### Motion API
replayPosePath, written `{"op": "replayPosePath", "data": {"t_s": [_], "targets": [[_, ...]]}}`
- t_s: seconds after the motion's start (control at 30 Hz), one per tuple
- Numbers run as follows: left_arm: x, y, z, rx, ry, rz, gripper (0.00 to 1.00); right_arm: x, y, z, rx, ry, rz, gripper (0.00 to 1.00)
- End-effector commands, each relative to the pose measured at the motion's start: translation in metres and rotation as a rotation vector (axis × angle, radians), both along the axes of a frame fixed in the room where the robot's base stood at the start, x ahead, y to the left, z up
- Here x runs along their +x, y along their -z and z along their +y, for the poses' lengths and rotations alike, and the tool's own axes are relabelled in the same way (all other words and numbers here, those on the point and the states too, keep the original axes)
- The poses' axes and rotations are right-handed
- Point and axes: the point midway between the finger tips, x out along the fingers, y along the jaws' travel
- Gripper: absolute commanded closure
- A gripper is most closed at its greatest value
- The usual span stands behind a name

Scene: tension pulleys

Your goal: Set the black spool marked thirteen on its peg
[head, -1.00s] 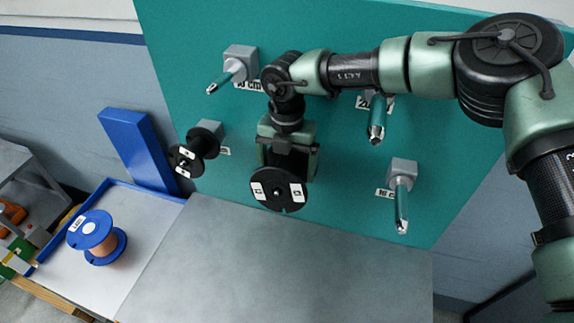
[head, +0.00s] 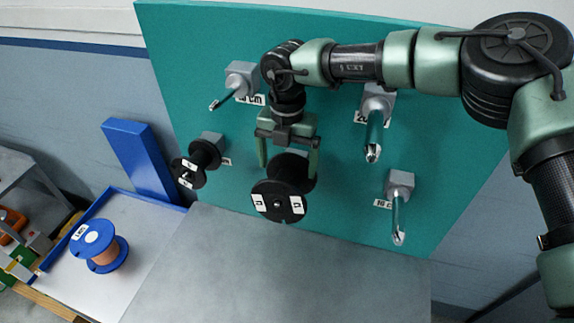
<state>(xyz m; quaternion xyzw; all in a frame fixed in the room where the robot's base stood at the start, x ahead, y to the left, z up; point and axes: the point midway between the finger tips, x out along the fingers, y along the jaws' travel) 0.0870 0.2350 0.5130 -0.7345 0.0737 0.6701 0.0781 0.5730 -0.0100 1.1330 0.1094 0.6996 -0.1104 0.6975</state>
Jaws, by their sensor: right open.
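A large black spool (head: 278,200) with white labels on its front flange is at the middle of the teal board (head: 330,210). A grey mount block (head: 297,153) shows behind it, and a small tip shows at the flange centre, so it appears to sit on a peg. The number on its labels is too small to read. My right gripper (head: 288,168) is open just above the spool, its fingers on either side of the spool's upper part. Whether they touch it is unclear. My left gripper is out of view.
A smaller black spool (head: 187,174) sits on a peg at the left. Bare pegs stand out at upper left (head: 225,98), upper right (head: 373,140) and lower right (head: 397,220). A blue-flanged spool (head: 107,253) lies in a blue-edged tray (head: 160,215). The grey table is clear.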

Motion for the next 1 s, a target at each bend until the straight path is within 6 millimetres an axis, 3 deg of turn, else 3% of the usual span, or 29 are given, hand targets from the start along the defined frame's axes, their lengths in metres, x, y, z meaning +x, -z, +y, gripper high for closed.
{"op": "replayPosePath", "data": {"t_s": [0.4, 1.0], "targets": [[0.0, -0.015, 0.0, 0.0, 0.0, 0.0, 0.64, 0.008, -0.036, -0.003, 0.002, 0.005, -0.008, 0.08], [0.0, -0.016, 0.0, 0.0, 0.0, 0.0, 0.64, 0.01, -0.041, -0.005, 0.002, 0.009, -0.013, 0.08]]}}
